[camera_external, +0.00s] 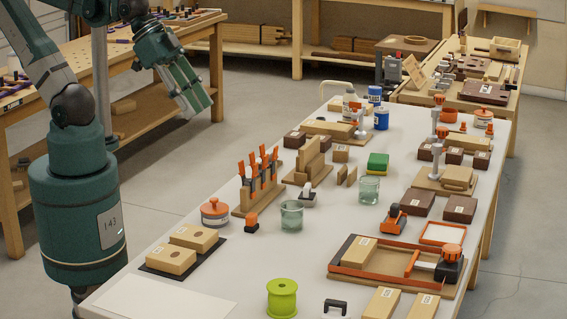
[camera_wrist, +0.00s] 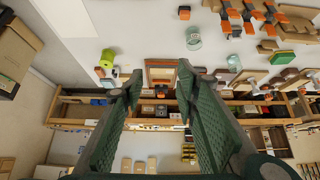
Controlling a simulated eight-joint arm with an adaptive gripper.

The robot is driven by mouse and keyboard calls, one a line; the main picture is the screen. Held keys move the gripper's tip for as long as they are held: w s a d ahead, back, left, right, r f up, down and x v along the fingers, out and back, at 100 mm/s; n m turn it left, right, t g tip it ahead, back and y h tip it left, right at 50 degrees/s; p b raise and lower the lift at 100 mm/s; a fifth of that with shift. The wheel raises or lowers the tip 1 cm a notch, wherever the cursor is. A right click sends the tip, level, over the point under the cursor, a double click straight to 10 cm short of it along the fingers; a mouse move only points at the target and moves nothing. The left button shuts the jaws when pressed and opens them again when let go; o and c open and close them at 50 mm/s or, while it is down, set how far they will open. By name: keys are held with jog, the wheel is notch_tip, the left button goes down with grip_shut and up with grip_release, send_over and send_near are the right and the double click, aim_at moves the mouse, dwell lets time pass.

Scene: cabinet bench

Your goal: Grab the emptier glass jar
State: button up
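Two clear greenish glass jars stand upright on the white bench. The nearer jar (camera_external: 291,215) is left of the bench's middle, by the orange clamps. The other jar (camera_external: 369,190) is farther back and right, in front of a green block. The wrist view shows one jar (camera_wrist: 193,38) at top centre and another (camera_wrist: 234,62) right of it. The contents are too small to compare surely. My gripper (camera_external: 190,100) hangs beyond the bench's left edge, away from both jars. In the wrist view my gripper (camera_wrist: 160,72) has its fingers spread with nothing between them.
The orange clamp stand (camera_external: 258,185) and an orange-lidded pot (camera_external: 215,212) are close to the nearer jar. A green spool (camera_external: 282,298) and an orange-framed tray (camera_external: 345,270) sit toward the front. The bench between the spool and nearer jar is clear.

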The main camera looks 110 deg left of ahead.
jog(key=o, duration=0.7)
jog(key=shift+c, duration=0.2)
jog(key=shift+w, duration=0.1)
jog(key=n+g, duration=0.7)
jog(key=n, duration=1.3)
send_over(369, 190)
jog(key=a, duration=0.3)
notch_tip(369, 190, down, 24)
jog(key=shift+s+f, duration=0.2)
jog(key=shift+s, duration=0.2)
jog(key=shift+f, duration=0.15)
